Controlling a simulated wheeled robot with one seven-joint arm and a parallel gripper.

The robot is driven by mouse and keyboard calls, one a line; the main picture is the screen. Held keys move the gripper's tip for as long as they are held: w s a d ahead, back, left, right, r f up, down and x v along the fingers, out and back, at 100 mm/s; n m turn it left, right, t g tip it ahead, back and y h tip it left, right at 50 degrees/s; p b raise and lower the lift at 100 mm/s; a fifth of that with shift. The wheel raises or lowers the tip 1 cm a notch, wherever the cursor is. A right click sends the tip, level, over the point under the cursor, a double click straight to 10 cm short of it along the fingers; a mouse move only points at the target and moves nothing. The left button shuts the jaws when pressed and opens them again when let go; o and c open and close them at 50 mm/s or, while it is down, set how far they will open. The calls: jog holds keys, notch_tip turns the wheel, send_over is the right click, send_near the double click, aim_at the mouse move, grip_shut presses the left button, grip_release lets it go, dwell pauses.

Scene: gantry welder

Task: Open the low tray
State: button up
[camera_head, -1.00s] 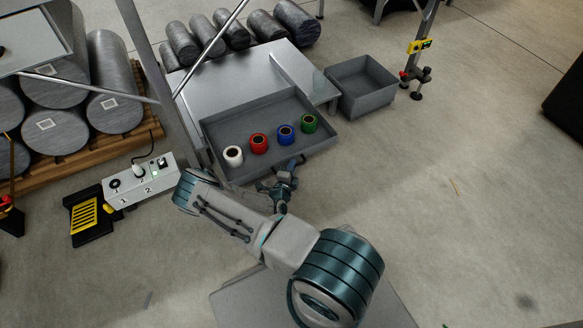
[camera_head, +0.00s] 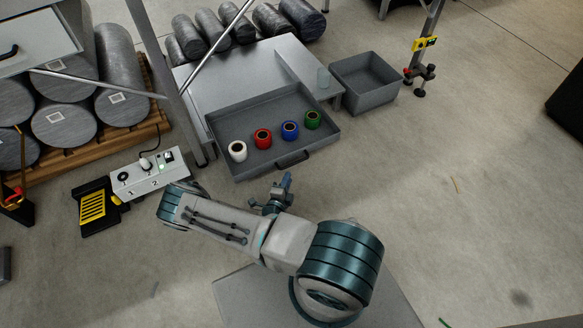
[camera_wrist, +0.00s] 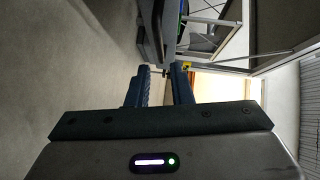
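The low tray (camera_head: 222,123) is a grey, shallow drawer pulled out from under the metal tabletop, its inside in plain view. Its dark handle (camera_head: 292,160) is on the front wall. A white roll (camera_head: 237,151), a red roll (camera_head: 263,138), a blue roll (camera_head: 290,130) and a green roll (camera_head: 312,120) stand in a row inside the tray. My gripper (camera_head: 287,180) is in front of the handle and apart from it. In the wrist view its two blue fingers (camera_wrist: 161,77) stand apart with nothing between them.
A grey open bin (camera_head: 366,97) stands right of the tray. A switch box (camera_head: 150,174) and a yellow-black pedal (camera_head: 94,205) are at the left. Dark cylinders lie on a wooden pallet (camera_head: 105,146).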

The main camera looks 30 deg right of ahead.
jog(key=v, duration=0.4)
jog(key=shift+w+p, duration=0.1)
jog(key=shift+p, duration=0.2)
jog(key=shift+r, duration=0.1)
notch_tip(320, 180, up, 42)
jog(key=s+m+g+p, duration=0.2)
jog(key=m+g+p, duration=1.2)
jog(key=m, duration=1.3)
jog(key=s+a+r+m+t+y+p, duration=0.1)
jog(key=s+a+r+m+y+p, duration=0.1)
jog(key=r, duration=1.1)
jog(key=s+a+r+m+t+y+p, duration=0.2)
jog(key=s+a+r+m+y+p, duration=0.1)
jog(key=s+r+m+y+p, duration=0.2)
jog(key=s+a+r+m+t+y+p, duration=0.1)
jog(key=s+r+m+y+p, duration=0.3)
jog(key=r+m, duration=0.9)
notch_tip(320, 180, up, 8)
jog(key=s+a+p, duration=0.1)
jog(key=s+p, duration=0.2)
jog(key=p, duration=0.2)
jog(key=shift+a+r+t+p, duration=0.15)
jog(key=shift+a+t+p, duration=0.05)
jog(key=shift+t+p, duration=0.2)
